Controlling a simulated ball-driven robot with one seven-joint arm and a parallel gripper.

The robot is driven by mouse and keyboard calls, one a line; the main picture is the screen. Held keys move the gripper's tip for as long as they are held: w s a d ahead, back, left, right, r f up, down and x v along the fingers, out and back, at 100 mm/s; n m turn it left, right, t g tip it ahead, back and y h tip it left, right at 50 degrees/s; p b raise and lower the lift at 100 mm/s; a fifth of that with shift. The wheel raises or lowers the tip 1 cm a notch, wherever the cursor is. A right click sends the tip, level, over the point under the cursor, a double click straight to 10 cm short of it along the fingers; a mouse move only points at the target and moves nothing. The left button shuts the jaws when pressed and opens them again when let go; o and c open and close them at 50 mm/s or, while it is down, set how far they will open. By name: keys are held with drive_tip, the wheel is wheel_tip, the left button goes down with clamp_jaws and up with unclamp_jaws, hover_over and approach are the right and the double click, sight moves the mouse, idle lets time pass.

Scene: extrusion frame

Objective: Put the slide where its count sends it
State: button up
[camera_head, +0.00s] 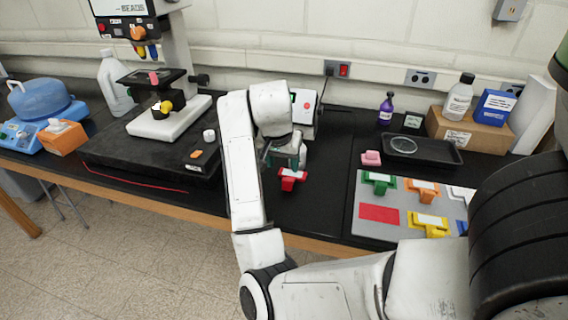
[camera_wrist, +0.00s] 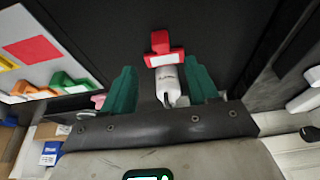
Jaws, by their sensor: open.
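My gripper (camera_head: 283,157) is open, its green fingers (camera_wrist: 160,88) pointing at a red block with a white label (camera_head: 289,180). The red block (camera_wrist: 160,45) lies just beyond the fingertips on the black bench. No slide can be told apart for certain.
A grey board (camera_head: 405,228) at right holds green (camera_head: 379,182), orange (camera_head: 422,190) and yellow (camera_head: 431,224) blocks and a bare red patch (camera_head: 379,213). A pink block (camera_head: 371,158) and black tray (camera_head: 422,150) are behind it. My arm hides some bench.

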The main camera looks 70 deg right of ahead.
drive_tip(key=a+f+n, duration=0.4)
drive_tip(key=a+f+n+h, duration=0.1)
drive_tip(key=a+f, duration=0.1)
drive_tip(key=shift+s+n+t, duration=0.3)
drive_tip(key=shift+s+n, duration=0.05)
drive_tip(key=shift+n, duration=0.05)
drive_tip(key=s+a+f+n+y, duration=0.1)
drive_tip(key=s+a+f+n, duration=0.2)
drive_tip(key=a, duration=0.4)
drive_tip(key=s+a+f+n+y, duration=0.2)
drive_tip(key=s+a+f+n, duration=0.2)
drive_tip(key=a+f, duration=0.2)
drive_tip(key=s+a+f+n+y, duration=0.1)
drive_tip(key=s+a+f+n, duration=0.2)
drive_tip(key=a, duration=0.6)
drive_tip(key=shift+s+a+f+n+y, duration=0.25)
drive_tip(key=shift+s+f+n, duration=0.2)
drive_tip(key=shift+f, duration=0.45)
drive_tip(key=shift+d, duration=0.1)
drive_tip(key=shift+f, duration=0.25)
